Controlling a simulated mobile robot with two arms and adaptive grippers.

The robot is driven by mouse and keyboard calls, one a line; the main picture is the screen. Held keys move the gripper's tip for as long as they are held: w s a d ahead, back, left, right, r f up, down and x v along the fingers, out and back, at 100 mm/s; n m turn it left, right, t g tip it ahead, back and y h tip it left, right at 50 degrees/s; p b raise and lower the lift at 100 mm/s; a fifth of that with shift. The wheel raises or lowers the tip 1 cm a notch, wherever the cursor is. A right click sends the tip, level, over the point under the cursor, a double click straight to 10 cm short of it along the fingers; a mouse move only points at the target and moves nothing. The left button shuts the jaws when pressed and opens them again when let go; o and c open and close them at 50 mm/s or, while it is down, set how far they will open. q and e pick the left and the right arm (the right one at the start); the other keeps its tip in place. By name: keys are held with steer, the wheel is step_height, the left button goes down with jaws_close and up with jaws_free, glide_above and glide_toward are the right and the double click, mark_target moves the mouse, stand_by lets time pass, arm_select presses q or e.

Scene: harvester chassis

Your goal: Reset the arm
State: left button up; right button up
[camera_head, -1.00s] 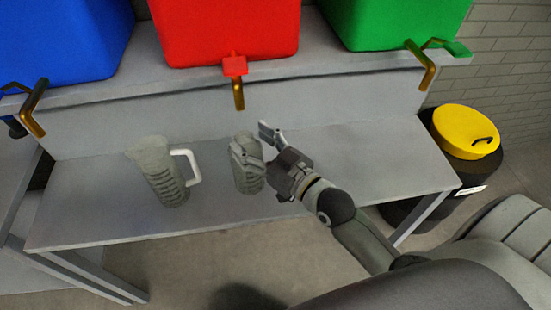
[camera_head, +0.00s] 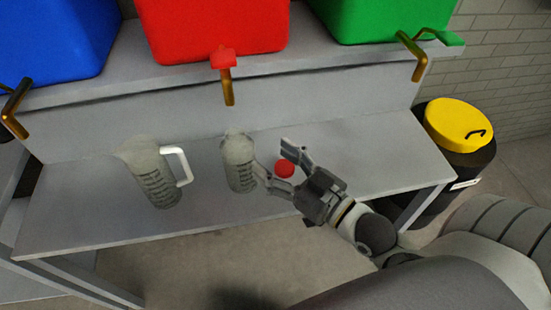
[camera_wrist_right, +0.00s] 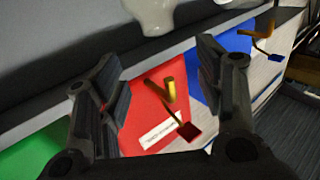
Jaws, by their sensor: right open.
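My right gripper (camera_head: 275,160) is open and empty above the lower grey table, right of a clear measuring vessel (camera_head: 239,163). The vessel stands upright, and the nearer finger lies close to its right side in the picture; I cannot tell whether they touch. A red round object (camera_head: 284,169) shows between the fingers, seemingly on the table. In the right wrist view the two fingers (camera_wrist_right: 160,80) are spread with nothing held between them. My left gripper is not in view.
A clear jug with a white handle (camera_head: 155,178) stands farther left on the table (camera_head: 90,225). Blue (camera_head: 55,40), red (camera_head: 215,25) and green (camera_head: 380,15) containers with brass taps stand on the raised shelf. A black bin with a yellow lid (camera_head: 460,124) is at right.

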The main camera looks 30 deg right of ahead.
steer(key=s+f+g+h, duration=0.35)
steer(key=f+g, duration=0.35)
steer(key=f, duration=0.6)
steer(key=s+d+f+m+g+h, duration=0.2)
steer(key=s+f+g, duration=0.45)
steer(key=s, duration=0.35)
step_height(320, 180, down, 28)
steer(key=s+g, duration=0.1)
steer(key=s, duration=0.1)
steer(key=s+d+f+g, duration=0.1)
steer(key=s+d+f, duration=0.1)
steer(key=s+f, duration=1.2)
steer(key=shift+s+d+n, duration=0.25)
steer(key=shift+s+n, duration=0.05)
steer(key=shift+s, duration=0.8)
